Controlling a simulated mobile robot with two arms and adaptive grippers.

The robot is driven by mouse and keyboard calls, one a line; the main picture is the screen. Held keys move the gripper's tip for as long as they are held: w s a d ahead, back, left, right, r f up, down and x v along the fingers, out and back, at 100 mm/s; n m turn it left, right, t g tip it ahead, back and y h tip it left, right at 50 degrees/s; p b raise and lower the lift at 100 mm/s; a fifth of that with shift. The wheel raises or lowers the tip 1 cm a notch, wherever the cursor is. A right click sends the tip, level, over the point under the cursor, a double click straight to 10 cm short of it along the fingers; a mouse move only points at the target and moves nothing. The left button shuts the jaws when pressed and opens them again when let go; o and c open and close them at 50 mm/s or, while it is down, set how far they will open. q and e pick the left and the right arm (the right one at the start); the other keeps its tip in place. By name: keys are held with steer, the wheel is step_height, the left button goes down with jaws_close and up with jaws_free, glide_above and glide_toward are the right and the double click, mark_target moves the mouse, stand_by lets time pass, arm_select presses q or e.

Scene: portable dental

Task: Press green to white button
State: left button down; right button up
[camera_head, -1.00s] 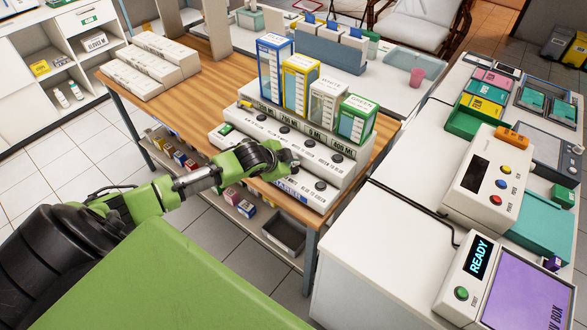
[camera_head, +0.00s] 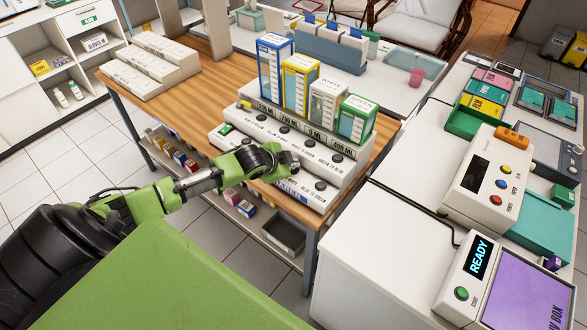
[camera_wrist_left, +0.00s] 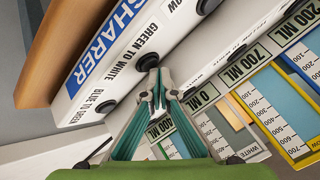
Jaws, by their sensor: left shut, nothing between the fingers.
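The white liquid-sharer machine (camera_head: 228,137) stands on the wooden table with several black buttons on its stepped front. In the left wrist view, the black green to white button (camera_wrist_left: 147,62) sits beside its "GREEN TO WHITE" label (camera_wrist_left: 138,43). My left gripper (camera_head: 293,165) is at the lower button row; in the left wrist view its closed fingertips (camera_wrist_left: 160,74) are at that button and overlap its edge. I cannot tell how far the button is pressed. The gripper is shut and empty. The white container (camera_head: 324,104) and green container (camera_head: 355,119) stand on the machine. My right gripper is out of view.
The blue container (camera_head: 275,70) and yellow container (camera_head: 299,83) stand beside the white one. The blue to green button (camera_wrist_left: 106,106) is close to my fingers. A white counter (camera_head: 385,225) with devices, one reading "READY" (camera_head: 480,258), stands on the right.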

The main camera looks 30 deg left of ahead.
arm_select(q)
steer(key=shift+s+f, duration=0.1)
steer(key=shift+f, duration=0.4)
stand_by(0.8)
steer(key=shift+r, duration=0.1)
steer(key=shift+r+p, duration=0.8)
steer(key=shift+p, duration=0.05)
step_height(320, 180, up, 5)
steer(key=p, duration=0.5)
steer(key=shift+r, duration=0.1)
